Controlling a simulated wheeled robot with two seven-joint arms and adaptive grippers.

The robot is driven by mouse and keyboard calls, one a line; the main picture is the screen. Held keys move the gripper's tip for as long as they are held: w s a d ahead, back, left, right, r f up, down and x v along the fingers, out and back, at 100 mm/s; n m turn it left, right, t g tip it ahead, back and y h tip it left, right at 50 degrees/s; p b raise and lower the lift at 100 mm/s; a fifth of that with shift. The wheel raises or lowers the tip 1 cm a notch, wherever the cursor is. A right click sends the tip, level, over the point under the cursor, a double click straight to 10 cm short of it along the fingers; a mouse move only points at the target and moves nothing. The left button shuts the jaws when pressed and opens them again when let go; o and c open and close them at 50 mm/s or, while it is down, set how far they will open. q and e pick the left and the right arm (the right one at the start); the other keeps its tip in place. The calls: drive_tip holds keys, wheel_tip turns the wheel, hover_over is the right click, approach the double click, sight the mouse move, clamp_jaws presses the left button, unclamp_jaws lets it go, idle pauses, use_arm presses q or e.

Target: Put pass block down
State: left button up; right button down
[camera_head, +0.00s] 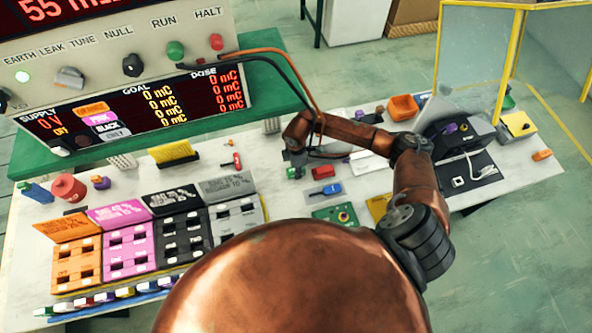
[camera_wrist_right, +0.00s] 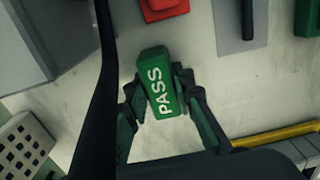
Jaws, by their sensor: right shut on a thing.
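The pass block is a green block with white PASS lettering (camera_wrist_right: 155,72) in the right wrist view. My right gripper (camera_wrist_right: 160,92) is shut on it, with one dark finger on each side. The block is over the pale worktop (camera_wrist_right: 95,90); I cannot tell whether it touches it. In the head view my right gripper (camera_head: 296,160) is small and dark above the middle of the bench, with a bit of green (camera_head: 293,173) at its tip. My left gripper is not in view.
A red block (camera_wrist_right: 163,8) lies just beyond the pass block, and a white perforated block (camera_wrist_right: 22,145) stands at left. The head view shows coloured panels (camera_head: 130,250), a blue-and-red piece (camera_head: 325,190) and a green board (camera_head: 336,214). The control console (camera_head: 120,60) stands behind.

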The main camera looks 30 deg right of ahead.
drive_tip(key=shift+f, duration=0.2)
drive_tip(key=c, duration=1.7)
unclamp_jaws()
drive_tip(key=shift+o, duration=0.2)
